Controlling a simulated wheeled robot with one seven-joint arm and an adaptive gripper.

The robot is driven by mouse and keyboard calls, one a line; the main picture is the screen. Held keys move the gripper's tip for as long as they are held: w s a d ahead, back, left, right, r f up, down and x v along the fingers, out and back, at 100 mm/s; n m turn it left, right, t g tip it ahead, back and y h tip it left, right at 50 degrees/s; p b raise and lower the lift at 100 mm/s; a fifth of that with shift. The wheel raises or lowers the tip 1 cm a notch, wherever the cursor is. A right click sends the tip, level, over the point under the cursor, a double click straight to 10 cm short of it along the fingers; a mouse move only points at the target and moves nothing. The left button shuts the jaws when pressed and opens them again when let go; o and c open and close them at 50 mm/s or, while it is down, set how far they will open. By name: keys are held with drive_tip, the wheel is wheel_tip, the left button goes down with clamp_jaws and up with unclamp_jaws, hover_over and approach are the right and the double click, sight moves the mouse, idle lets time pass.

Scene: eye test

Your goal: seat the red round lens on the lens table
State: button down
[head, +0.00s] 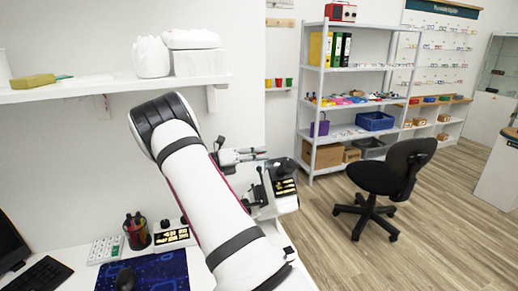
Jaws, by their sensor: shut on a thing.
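My gripper (262,154) shows in the head view beside my white arm, its thin grey fingers pointing right over the end of the white counter. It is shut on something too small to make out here. Just right of and below the fingers stands a black and white device (283,172) with yellowish markings; I cannot tell whether it is the lens table. I cannot make out the red round lens. My arm hides part of the counter.
A wall shelf (120,88) hangs above. A black chair (385,178) stands right on open floor (430,240), before shelving (315,120).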

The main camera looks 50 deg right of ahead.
drive_tip(key=shift+s+a+f+p, duration=0.25)
drive_tip(key=shift+s+a+f, duration=0.15)
drive_tip(key=shift+s+f, duration=0.4)
drive_tip(key=shift+s+a+f+p, duration=0.3)
drive_tip(key=shift+s+a+f, duration=0.15)
drive_tip(key=shift+f, duration=0.6)
drive_tip(key=shift+s+a+f+p, duration=0.3)
drive_tip(key=shift+s+f, duration=0.35)
drive_tip(key=shift+f, duration=0.3)
drive_tip(key=shift+w+a, duration=0.1)
drive_tip(key=shift+a, duration=0.05)
drive_tip(key=shift+s+a+f+b, duration=0.1)
drive_tip(key=shift+s+f+b, duration=0.1)
drive_tip(key=shift+f+b, duration=0.2)
drive_tip(key=c, duration=1.6)
unclamp_jaws()
drive_tip(key=shift+o, duration=0.2)
drive_tip(key=shift+w+a, duration=0.1)
drive_tip(key=v, duration=1.1)
drive_tip(key=shift+a, duration=0.4)
drive_tip(key=shift+w, duration=0.1)
